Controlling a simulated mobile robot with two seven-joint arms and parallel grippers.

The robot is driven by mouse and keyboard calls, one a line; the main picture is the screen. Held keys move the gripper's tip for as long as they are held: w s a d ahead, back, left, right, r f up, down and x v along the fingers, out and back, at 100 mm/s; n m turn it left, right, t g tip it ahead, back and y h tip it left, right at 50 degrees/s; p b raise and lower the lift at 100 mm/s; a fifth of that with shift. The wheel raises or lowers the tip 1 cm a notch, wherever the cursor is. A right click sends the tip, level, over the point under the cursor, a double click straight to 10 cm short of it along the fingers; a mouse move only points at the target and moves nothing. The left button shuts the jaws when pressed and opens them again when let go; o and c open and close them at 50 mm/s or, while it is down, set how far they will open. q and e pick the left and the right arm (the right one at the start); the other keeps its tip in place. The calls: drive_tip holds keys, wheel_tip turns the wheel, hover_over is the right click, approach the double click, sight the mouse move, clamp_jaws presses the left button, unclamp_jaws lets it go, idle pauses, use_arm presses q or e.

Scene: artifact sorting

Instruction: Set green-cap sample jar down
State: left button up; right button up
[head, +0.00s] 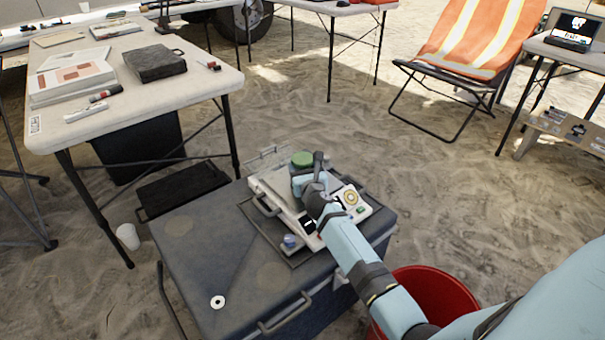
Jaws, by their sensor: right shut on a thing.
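The green-cap sample jar (302,160) is upright at the top of my right gripper (308,180), with its green lid showing and most of its body hidden behind the fingers. My right gripper is shut on the jar, over a white tray-like device (267,185) on the dark grey case (190,235). I cannot tell whether the jar's base touches the device. My left gripper is not in view.
A round yellow-marked item (350,197) and a small blue-topped item (290,241) sit beside my gripper. A white ring (217,302) lies on the case's clear front left. A red bucket (436,295) stands at right. A white table (120,60) holds books and markers.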

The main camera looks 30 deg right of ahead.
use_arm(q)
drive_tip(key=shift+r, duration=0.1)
use_arm(e)
drive_tip(key=shift+r, duration=0.15)
drive_tip(key=shift+f, duration=0.3)
drive_tip(key=o, duration=1)
drive_tip(key=shift+r, duration=0.15)
drive_tip(key=shift+r, duration=0.25)
drive_tip(key=p+v, duration=0.2)
drive_tip(key=v, duration=0.4)
drive_tip(key=shift+s+f, duration=0.1)
drive_tip(key=shift+s, duration=0.25)
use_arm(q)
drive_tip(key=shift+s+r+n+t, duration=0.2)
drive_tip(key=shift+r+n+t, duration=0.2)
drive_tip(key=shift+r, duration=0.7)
use_arm(e)
drive_tip(key=shift+s+a, duration=0.2)
drive_tip(key=shift+s, duration=0.2)
